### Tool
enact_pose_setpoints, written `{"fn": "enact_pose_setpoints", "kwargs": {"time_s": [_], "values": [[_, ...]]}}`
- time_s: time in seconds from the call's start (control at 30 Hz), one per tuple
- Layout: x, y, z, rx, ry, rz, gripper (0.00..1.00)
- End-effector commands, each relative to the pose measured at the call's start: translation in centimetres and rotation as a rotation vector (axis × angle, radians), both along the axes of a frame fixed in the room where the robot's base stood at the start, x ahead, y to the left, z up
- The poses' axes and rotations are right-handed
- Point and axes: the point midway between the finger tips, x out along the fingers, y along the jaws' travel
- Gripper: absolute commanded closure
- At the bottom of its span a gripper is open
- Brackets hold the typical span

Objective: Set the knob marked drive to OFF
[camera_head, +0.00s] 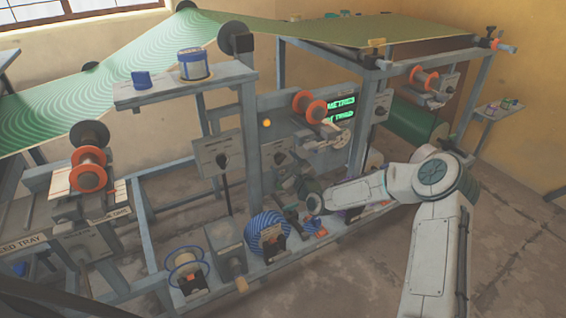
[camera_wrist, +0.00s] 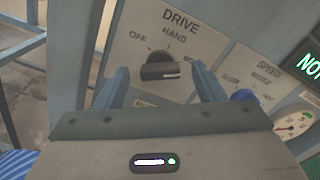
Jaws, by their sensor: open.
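The DRIVE knob (camera_wrist: 160,71) is a dark bar-shaped knob on a pale panel (camera_wrist: 205,45) in the wrist view. OFF is printed to its upper left and HAND above it. A white line shows on its right part, so it appears to point right, away from OFF; any label there is hidden. My gripper (camera_wrist: 160,78) is open, with one blue finger on each side of the knob and gaps between. Whether the fingertips reach the knob's depth is unclear. In the head view my gripper (camera_head: 303,188) is small and dark among the frame parts.
A SPEED panel with a blue knob (camera_wrist: 243,96) sits just right of the DRIVE panel, with a round gauge (camera_wrist: 293,125) beyond. In the head view, a blue striped roll (camera_head: 266,236) and other parts line the lower rail near my arm. Open floor lies in front.

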Motion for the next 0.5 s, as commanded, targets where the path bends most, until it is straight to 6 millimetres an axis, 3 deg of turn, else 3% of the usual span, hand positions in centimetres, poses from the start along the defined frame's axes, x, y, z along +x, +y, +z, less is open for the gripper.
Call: {"fn": "enact_pose_setpoints", "kwargs": {"time_s": [0.2, 0.5], "values": [[1.4, 1.0, 0.0, -0.002, 0.001, 0.000, 0.37], [1.6, 1.0, 0.0, -0.001, 0.000, 0.000, 0.37]]}}
